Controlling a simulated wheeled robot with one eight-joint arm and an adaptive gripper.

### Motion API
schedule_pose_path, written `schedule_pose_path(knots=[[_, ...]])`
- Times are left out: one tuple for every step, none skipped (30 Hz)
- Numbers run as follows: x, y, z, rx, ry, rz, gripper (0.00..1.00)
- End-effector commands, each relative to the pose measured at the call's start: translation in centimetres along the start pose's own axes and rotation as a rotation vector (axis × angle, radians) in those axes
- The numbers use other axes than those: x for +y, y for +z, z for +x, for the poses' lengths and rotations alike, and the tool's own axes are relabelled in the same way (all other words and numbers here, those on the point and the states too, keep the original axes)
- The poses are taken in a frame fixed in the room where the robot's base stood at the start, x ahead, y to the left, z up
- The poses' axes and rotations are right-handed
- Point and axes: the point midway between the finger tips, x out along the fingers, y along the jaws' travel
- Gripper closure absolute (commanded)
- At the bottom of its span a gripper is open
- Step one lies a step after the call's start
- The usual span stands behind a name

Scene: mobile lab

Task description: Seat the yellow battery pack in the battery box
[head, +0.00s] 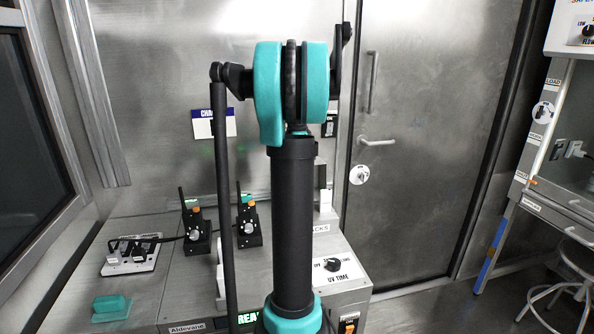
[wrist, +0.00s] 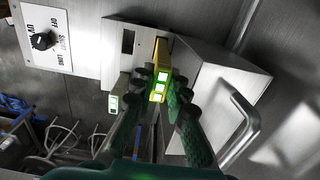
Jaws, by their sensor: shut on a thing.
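In the wrist view the yellow battery pack (wrist: 161,70) is held between the two green fingers of my gripper (wrist: 163,88). Two lit green-white windows show on its near end. The pack's far end meets a pale grey metal face that has a dark slot beside it; this looks like the battery box (wrist: 143,47). I cannot tell whether the pack's far end is inside an opening or only in front of one. In the head view my arm hides the gripper and the yellow pack.
A pale pack with a green window (wrist: 113,103) sits left of my gripper. A grey metal housing (wrist: 205,90) and a bar handle (wrist: 240,120) are close on the right. In the head view, two black radio-like units (head: 196,232) and a green block (head: 111,307) occupy the bench.

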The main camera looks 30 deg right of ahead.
Motion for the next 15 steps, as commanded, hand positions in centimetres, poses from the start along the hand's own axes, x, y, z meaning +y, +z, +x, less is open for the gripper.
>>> schedule_pose_path(knots=[[0.0,0.0,0.1,0.000,0.000,0.000,1.00],[0.0,0.0,0.2,0.000,0.000,0.000,1.00],[0.0,0.0,0.3,0.000,0.000,0.000,1.00],[0.0,0.0,0.4,0.000,0.000,0.000,1.00],[0.0,0.0,0.4,0.000,0.000,0.000,1.00],[0.0,0.0,0.5,0.000,0.000,0.000,1.00],[0.0,0.0,0.6,0.000,0.000,0.000,1.00],[0.0,0.0,0.7,0.000,0.000,0.000,1.00],[0.0,0.0,0.8,0.000,0.000,0.000,1.00],[0.0,0.0,0.8,0.000,0.000,0.000,1.00],[0.0,0.0,0.9,0.000,0.000,0.000,1.00],[0.0,0.0,1.0,0.000,0.000,0.000,1.00],[0.0,0.0,1.0,0.000,0.000,0.000,1.00],[0.0,0.0,1.1,0.000,0.000,0.000,1.00],[0.0,0.0,1.2,0.000,0.000,0.000,1.00]])
